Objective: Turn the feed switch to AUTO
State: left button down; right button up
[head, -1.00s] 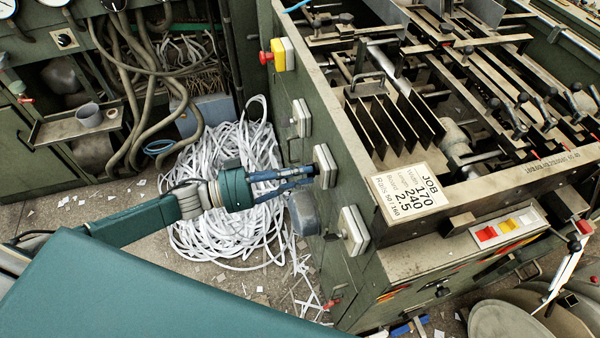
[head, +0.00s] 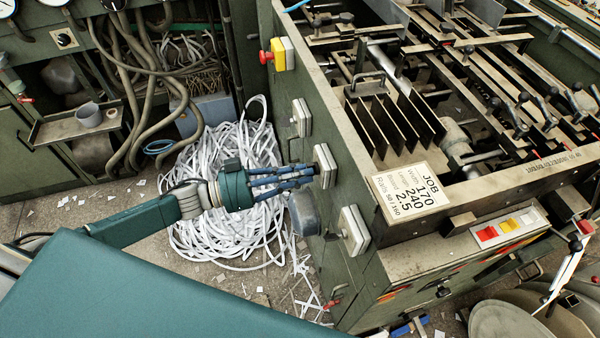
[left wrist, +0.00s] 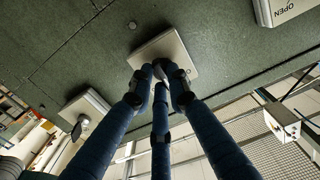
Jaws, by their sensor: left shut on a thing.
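The feed switch's pale, square plate (head: 325,166) is the middle one of three on the green side wall of the machine. My left gripper (head: 313,172), blue with three fingers, reaches it from the left and is shut on the switch knob. In the left wrist view the fingertips (left wrist: 160,76) meet in front of the plate (left wrist: 172,52). The knob is hidden behind the fingers, so its pointing direction and any AUTO marking cannot be read. My right gripper is not in view.
Similar boxes sit farther back (head: 301,117) and nearer (head: 354,231) on the same wall. A red button on a yellow box (head: 278,55) is at the back. A grey rounded housing (head: 304,214) is just below my gripper. White strip scrap (head: 225,245) lies heaped on the floor.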

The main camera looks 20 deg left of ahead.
pick_arm(q)
jog(key=c, duration=1.7)
grip_release()
jog(key=shift+o, duration=0.2)
jog(key=v, duration=1.2)
jog(key=w+a+f+n+t+y, duration=0.1)
jog(key=a+f+n+y, duration=0.3)
jog(key=f, duration=0.7)
jog(key=w+a+f+n+t+y, duration=0.15)
jog(key=a+f+y, duration=0.4)
jog(key=f, duration=0.65)
jog(key=s+a+f+n+g+y, duration=0.15)
jog(key=s+f+y, duration=0.35)
jog(key=f, duration=0.6)
jog(key=s+d+f+n+g, duration=0.25)
jog(key=s+f+g, duration=0.25)
jog(key=s+f, duration=0.9)
jog(key=s+d+f+g, duration=0.2)
jog(key=s+d, duration=0.3)
jog(key=s, duration=0.4)
jog(key=s+d+f+g, duration=0.2)
jog(key=s+d, duration=0.3)
jog(key=s, duration=0.4)
jog(key=shift+s+f+m+g, duration=0.25)
jog(key=shift+s+m+g, duration=0.15)
jog(key=shift+g, duration=0.1)
